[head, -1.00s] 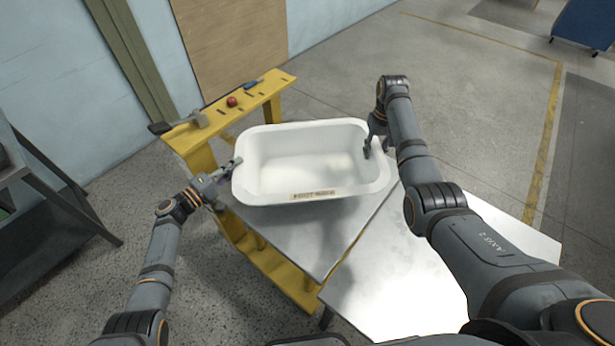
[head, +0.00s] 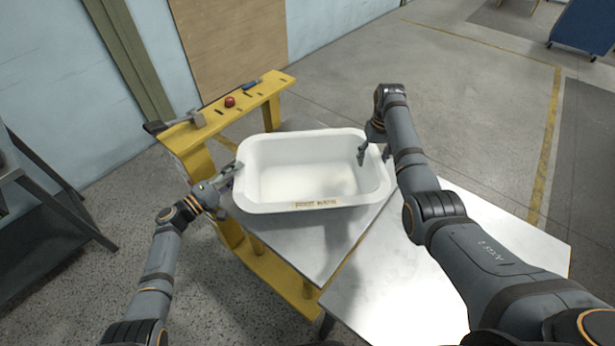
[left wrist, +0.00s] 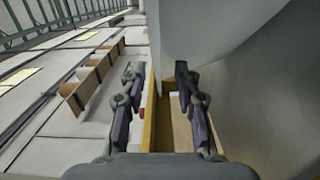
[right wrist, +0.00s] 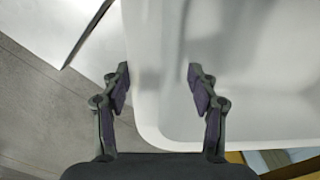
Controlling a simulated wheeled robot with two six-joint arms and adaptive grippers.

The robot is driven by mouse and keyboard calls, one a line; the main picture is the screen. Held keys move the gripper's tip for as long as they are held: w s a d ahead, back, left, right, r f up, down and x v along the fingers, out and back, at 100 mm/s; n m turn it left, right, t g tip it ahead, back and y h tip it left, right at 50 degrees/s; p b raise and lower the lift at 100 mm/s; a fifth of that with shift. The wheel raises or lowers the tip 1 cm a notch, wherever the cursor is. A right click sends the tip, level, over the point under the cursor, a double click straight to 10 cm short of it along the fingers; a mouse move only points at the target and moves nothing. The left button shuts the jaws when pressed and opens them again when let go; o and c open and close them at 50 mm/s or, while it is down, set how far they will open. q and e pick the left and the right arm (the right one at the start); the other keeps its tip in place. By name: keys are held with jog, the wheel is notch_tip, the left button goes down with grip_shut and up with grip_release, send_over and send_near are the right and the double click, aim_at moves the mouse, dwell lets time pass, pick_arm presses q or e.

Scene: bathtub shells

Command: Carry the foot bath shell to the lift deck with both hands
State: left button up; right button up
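The white foot bath shell (head: 315,204), a rectangular tub with a label on its near side, sits upright over the grey lift deck (head: 300,245) of the yellow lift. It appears to rest there, but its underside is hidden. My left gripper (head: 230,174) is at the shell's left rim. In the left wrist view its fingers (left wrist: 158,95) are apart, with the shell's wall (left wrist: 225,40) beside and behind the right finger. My right gripper (head: 374,154) is at the right rim, one finger inside the shell. Its fingers (right wrist: 158,85) are wide apart around the rim (right wrist: 150,120).
A pale metal table (head: 420,285) stands at front right, close to the deck. The yellow lift's upper bar (head: 218,112), with a red button (head: 230,101), rises behind the shell. A dark metal rack (head: 50,190) stands at left.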

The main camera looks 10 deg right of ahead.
pick_arm(q)
jog(key=v, duration=1.2)
pick_arm(e)
notch_tip(320, 180, up, 8)
jog(key=shift+f, duration=0.2)
